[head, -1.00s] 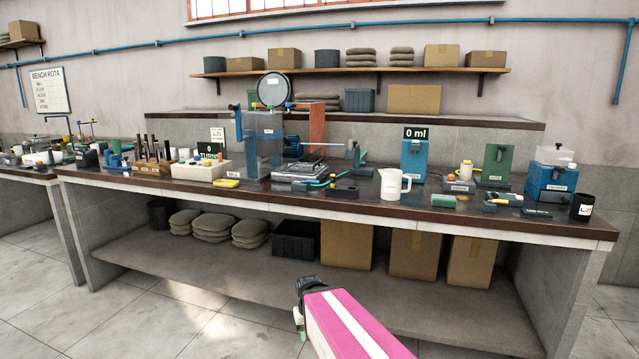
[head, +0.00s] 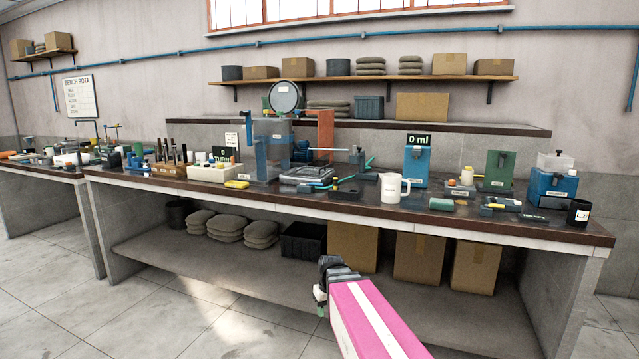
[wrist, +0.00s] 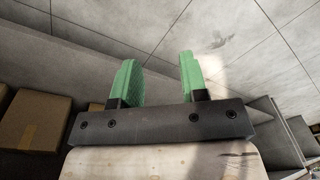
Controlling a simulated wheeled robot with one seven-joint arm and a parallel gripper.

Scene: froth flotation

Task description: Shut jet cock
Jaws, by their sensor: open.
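I cannot pick out a jet cock for certain in the head view. The clear flotation tank (head: 270,145) stands on the bench left of centre, with a round dial (head: 284,97) above it and small blue and yellow fittings near its top. My gripper (head: 321,300) is low in front of the bench, well away from everything on the bench top. In the wrist view its two green fingers (wrist: 157,82) are apart, with nothing between them, above the grey floor.
The bench (head: 340,198) is crowded with a white jug (head: 394,188), a blue unit reading 0 ml (head: 417,165), a green stand (head: 498,168) and a black cup (head: 579,213). Cartons (head: 420,257) and sacks fill the lower shelf. The floor in front is clear.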

